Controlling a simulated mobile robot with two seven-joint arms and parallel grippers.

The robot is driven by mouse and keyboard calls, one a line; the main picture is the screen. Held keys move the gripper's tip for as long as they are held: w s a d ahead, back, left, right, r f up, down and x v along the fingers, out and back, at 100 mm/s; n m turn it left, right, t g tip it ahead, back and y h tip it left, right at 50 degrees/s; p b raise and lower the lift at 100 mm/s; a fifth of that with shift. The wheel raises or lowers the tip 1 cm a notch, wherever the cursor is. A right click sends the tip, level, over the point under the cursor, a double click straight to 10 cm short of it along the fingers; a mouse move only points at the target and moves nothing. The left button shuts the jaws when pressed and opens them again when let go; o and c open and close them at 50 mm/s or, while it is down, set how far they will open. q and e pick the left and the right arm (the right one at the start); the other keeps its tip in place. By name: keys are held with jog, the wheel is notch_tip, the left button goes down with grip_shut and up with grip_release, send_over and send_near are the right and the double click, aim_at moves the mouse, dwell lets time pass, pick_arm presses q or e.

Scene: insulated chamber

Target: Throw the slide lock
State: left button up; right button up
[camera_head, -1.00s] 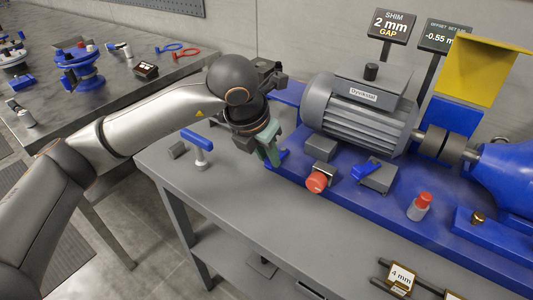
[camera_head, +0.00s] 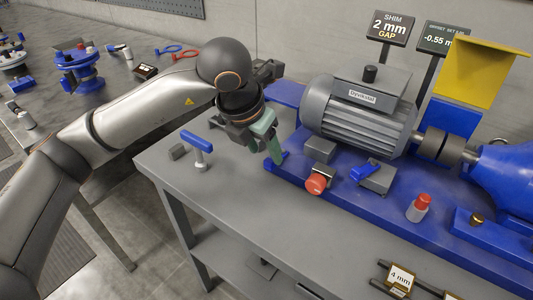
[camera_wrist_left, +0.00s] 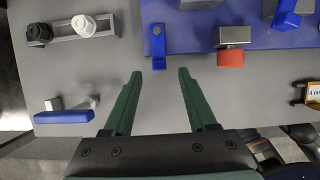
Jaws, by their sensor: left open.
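My left gripper (camera_head: 270,148) is open and empty in the head view, pointing down over the near left corner of the blue machine base. In the left wrist view its two green fingers (camera_wrist_left: 157,75) are spread apart. A small blue tab (camera_wrist_left: 158,46) lies ahead of the gap between them, at the base edge; it shows partly beside the fingers in the head view (camera_head: 284,155). A blue lever (camera_head: 362,172) sits on a grey block (camera_head: 380,181) farther right. No label marks which part is the slide lock. My right gripper is not in view.
A red knob (camera_head: 316,184) on a grey block and a red-topped button (camera_head: 419,205) stand on the blue base (camera_head: 340,205) below the motor (camera_head: 358,112). A blue T-handle (camera_head: 197,141) stands left of the gripper.

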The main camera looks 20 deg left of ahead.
pick_arm(q)
jog(key=v, duration=0.9)
jog(key=shift+r+p, duration=0.2)
jog(key=shift+p, duration=0.1)
jog(key=shift+s, duration=0.1)
